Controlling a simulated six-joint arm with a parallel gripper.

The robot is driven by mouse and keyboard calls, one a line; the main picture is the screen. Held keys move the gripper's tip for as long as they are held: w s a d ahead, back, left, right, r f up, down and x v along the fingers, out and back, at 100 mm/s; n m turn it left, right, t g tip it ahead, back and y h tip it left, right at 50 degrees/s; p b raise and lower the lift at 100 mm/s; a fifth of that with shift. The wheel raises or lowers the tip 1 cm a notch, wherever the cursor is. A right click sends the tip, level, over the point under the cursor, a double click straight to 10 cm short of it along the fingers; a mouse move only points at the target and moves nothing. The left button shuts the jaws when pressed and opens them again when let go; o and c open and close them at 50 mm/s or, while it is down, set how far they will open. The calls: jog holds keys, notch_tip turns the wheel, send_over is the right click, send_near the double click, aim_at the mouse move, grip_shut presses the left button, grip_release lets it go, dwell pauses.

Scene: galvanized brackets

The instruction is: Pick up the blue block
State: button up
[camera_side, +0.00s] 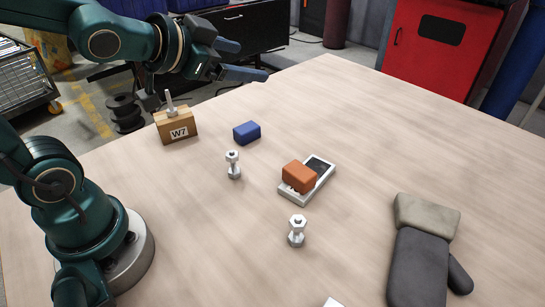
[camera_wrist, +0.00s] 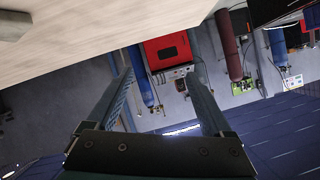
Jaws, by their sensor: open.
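A small blue block (camera_side: 246,132) lies on the wooden table in the side view, to the right of a wooden box labelled W7. My gripper (camera_side: 254,61) is raised near the far edge of the table, up and behind the blue block and apart from it. Its fingers are spread, with nothing between them. In the wrist view my gripper (camera_wrist: 160,82) also shows open and empty. It faces away from the table top there, and the blue block is not in that view.
The W7 box (camera_side: 176,127) has a peg standing up. White bolt-like pieces (camera_side: 233,165) (camera_side: 297,231) stand near an orange block (camera_side: 299,176) on a grey-white device (camera_side: 318,183). A dark glove (camera_side: 420,262) lies at right.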

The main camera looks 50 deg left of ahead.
jog(key=w+a+f+m+t, duration=0.1)
jog(key=w+a+f, duration=0.1)
jog(key=w, duration=0.2)
jog(key=n+h, duration=0.3)
send_near(245, 128)
jog(key=x, duration=0.4)
jog(key=shift+d+r, duration=0.2)
jog(key=shift+d, duration=0.05)
jog(key=shift+w+a+f+n+g+y, duration=0.15)
jog(key=shift+n+g+y, duration=0.15)
jog(key=shift+x, duration=2.4)
grip_shut()
